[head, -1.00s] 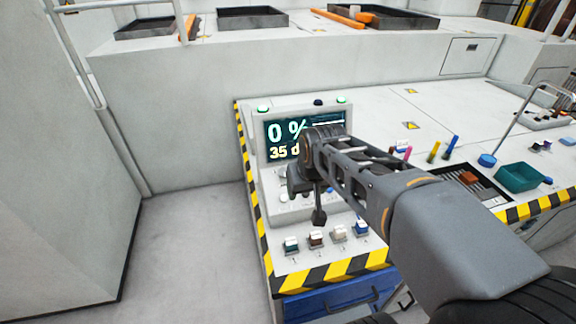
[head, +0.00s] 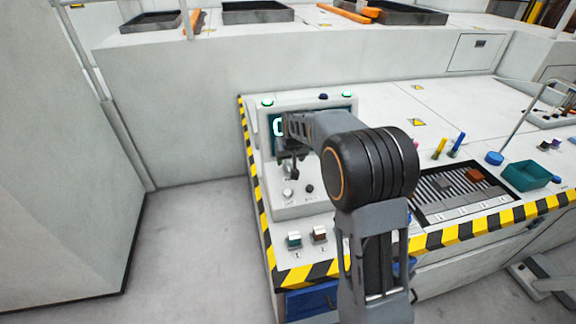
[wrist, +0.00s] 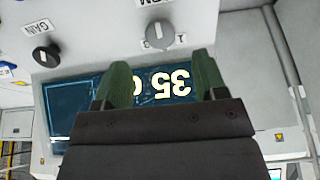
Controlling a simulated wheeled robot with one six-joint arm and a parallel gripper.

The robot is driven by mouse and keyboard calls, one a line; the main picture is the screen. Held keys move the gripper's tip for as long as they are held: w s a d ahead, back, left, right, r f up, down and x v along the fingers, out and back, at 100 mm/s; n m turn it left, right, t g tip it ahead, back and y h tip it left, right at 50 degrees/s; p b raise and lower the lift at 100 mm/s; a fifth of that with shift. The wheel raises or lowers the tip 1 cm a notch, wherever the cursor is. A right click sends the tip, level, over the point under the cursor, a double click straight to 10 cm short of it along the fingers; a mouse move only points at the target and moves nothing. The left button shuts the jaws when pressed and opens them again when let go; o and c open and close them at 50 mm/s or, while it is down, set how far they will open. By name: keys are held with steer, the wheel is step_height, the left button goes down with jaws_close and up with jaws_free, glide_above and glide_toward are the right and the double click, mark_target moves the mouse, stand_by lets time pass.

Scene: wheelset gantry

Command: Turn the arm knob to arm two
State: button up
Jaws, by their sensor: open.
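The grey knob (wrist: 160,35) is on the light console panel in the wrist view, with small white marks beside it and a label cut by the top edge. I cannot tell which mark it points to. It shows as a pale knob (head: 288,193) in the head view. My gripper (wrist: 162,78) is open and empty, its two green fingers apart over the screen. The knob lies just beyond the fingertips, roughly between them and untouched. In the head view my gripper (head: 291,168) hangs in front of the screen, above the knob.
A black knob (wrist: 46,56) labelled GAIN sits beside the grey one. The screen (wrist: 75,105) is partly hidden by my gripper. Coloured push buttons (head: 294,240) are at the console's front. A teal bin (head: 525,176) and slotted tray (head: 450,195) stand at right.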

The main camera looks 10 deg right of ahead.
mark_target(288, 167)
steer(key=shift+x, duration=3.05)
steer(key=c, duration=0.9)
steer(key=shift+m, duration=0.3)
steer(key=m+b, duration=0.1)
steer(key=m, duration=0.2)
steer(key=shift+m, duration=0.4)
steer(key=m+b, duration=0.1)
steer(key=m, duration=0.3)
steer(key=shift+m, duration=0.3)
